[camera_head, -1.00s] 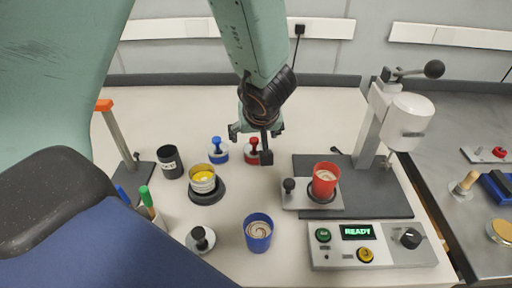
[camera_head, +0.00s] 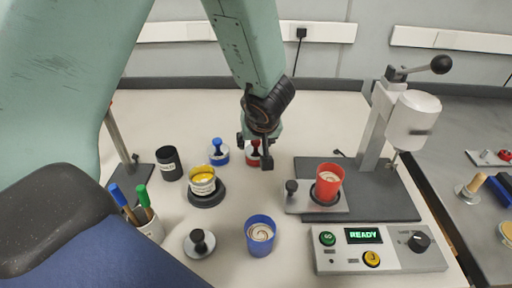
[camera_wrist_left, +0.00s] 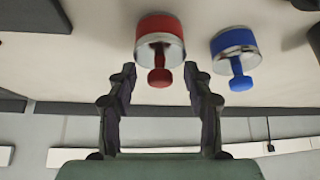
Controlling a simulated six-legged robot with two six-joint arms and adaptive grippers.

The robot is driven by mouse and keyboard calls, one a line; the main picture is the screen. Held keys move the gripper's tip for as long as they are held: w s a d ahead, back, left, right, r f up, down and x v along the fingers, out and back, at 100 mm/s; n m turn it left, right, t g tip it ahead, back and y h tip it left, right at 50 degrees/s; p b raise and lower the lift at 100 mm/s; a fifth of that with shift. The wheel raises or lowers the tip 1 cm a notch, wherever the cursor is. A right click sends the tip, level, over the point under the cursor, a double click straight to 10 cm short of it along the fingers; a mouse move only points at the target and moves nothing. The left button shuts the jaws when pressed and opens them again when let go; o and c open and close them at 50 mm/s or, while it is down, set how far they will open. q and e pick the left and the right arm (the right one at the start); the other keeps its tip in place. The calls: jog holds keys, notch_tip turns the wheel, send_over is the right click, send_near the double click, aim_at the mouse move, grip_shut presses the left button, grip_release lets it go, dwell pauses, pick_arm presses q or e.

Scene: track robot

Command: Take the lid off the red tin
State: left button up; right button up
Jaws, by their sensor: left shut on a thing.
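The red tin (camera_wrist_left: 160,25) stands on the white table, with a silver lid (camera_wrist_left: 150,47) topped by a red knob (camera_wrist_left: 160,77) in the left wrist view. In the head view the red tin (camera_head: 254,158) is partly hidden behind my left gripper (camera_head: 256,150). My left gripper (camera_wrist_left: 158,76) has its fingers on either side of the red knob and is shut on it. The lid sits on the tin. My right gripper is not in view.
A blue-knobbed tin (camera_head: 218,154) stands close left of the red tin. A press (camera_head: 385,150) with a red cup (camera_head: 329,184) stands right.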

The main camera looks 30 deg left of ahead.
pick_arm(q)
jog(key=shift+s, duration=0.1)
jog(key=c, duration=0.8)
jog(key=shift+r, duration=0.1)
jog(key=shift+c, duration=0.2)
